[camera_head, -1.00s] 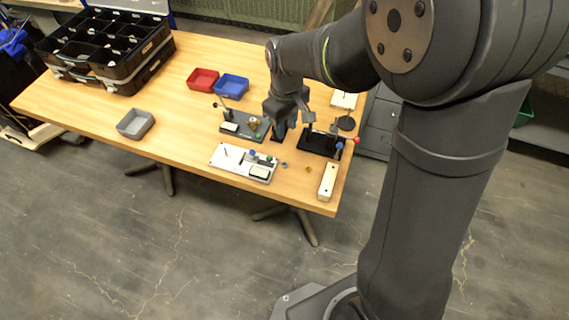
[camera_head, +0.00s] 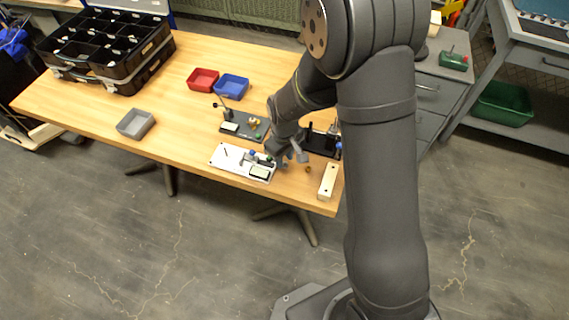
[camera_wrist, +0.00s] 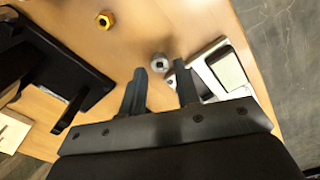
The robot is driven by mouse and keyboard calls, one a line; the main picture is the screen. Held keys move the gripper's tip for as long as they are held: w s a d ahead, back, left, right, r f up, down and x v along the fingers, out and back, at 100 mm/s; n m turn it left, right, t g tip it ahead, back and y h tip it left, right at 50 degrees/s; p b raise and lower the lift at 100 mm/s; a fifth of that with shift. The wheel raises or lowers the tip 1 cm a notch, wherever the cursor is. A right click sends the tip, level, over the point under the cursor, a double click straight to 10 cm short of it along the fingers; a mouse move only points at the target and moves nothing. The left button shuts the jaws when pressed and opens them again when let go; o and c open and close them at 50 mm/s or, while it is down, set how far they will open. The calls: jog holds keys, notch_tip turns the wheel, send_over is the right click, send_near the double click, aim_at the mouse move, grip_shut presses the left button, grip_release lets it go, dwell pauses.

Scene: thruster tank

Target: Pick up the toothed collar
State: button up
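The toothed collar appears to be the small grey round part with a dark centre (camera_wrist: 159,62), standing on the wooden table in the wrist view. Its teeth are too small to make out clearly. My gripper (camera_wrist: 160,77) is open. Its two fingers point toward the collar, which shows between and just beyond the fingertips, and nothing is held. Whether a finger touches it I cannot tell. In the head view my gripper (camera_head: 287,160) is low over the table's front part, and the collar is largely hidden by it.
A white board (camera_head: 232,163) with a display lies close to the left of the gripper. A brass nut (camera_head: 308,169), a pale bar (camera_head: 328,181) and a black fixture (camera_head: 322,145) are to its right. Red (camera_head: 203,79), blue (camera_head: 231,87) and grey (camera_head: 136,123) bins stand farther off.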

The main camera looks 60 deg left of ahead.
jog(key=shift+f, duration=0.75)
grip_shut()
jog(key=shift+r, duration=0.2)
jog(key=shift+r, duration=0.65)
notch_tip(320, 180, up, 3)
jog(key=shift+f, duration=0.15)
jog(key=w+d+r, duration=0.6)
jog(key=w+d, duration=0.1)
jog(key=w, duration=0.2)
jog(key=shift+d+r, duration=0.25)
jog(key=shift+r, duration=0.1)
jog(key=shift+w+a, duration=0.1)
